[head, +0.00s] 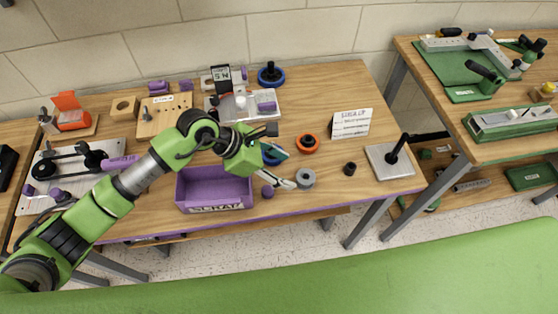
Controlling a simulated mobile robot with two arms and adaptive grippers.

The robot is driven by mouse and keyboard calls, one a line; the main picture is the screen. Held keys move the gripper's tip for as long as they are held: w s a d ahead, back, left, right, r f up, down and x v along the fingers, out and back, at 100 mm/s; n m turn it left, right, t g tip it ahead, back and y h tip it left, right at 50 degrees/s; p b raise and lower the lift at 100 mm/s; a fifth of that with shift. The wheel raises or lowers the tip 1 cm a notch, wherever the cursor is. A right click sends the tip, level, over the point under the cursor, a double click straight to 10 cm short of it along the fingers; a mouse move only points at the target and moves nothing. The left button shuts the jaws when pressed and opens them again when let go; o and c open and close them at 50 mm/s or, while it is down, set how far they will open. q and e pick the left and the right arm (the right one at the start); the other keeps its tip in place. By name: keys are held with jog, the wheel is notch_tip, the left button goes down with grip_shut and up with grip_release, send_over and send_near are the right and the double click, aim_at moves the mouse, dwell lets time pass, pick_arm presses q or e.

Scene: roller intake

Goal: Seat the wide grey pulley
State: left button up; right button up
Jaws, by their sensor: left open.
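The wide grey pulley (306,178) lies on the wooden table (345,200), to the right of the purple tray. My left gripper (287,167) comes in from the left with its fingers spread. It is just left of the grey pulley and appears empty. I cannot tell whether a fingertip touches the pulley. My right gripper is not in view.
A purple tray (180,190) is below my left wrist. An orange ring (307,143), a blue ring (272,154), a small black cylinder (349,169) and a white sign (351,123) are nearby. A fixture plate (265,116) stands behind.

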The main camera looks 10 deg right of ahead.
aim_at(302, 177)
pick_arm(q)
jog(key=b+x, duration=0.1)
jog(key=x, duration=0.1)
jog(key=shift+d+f, duration=0.15)
jog(key=shift+f, duration=0.1)
jog(key=b+x, duration=0.2)
jog(key=x, duration=0.2)
jog(key=shift+w+f+b, duration=0.1)
jog(key=shift+b, duration=0.2)
jog(key=shift+d+f+b, duration=0.25)
jog(key=shift+f+b, duration=0.05)
jog(key=shift+b, duration=0.05)
jog(key=shift+w+d+f+b, duration=0.1)
jog(key=shift+d+f+b, duration=0.3)
jog(key=shift+b, duration=0.05)
jog(key=shift+d, duration=0.15)
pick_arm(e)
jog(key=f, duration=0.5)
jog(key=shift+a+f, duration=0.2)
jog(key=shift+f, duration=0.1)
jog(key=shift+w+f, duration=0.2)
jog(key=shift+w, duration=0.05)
pick_arm(q)
jog(key=shift+b, duration=0.5)
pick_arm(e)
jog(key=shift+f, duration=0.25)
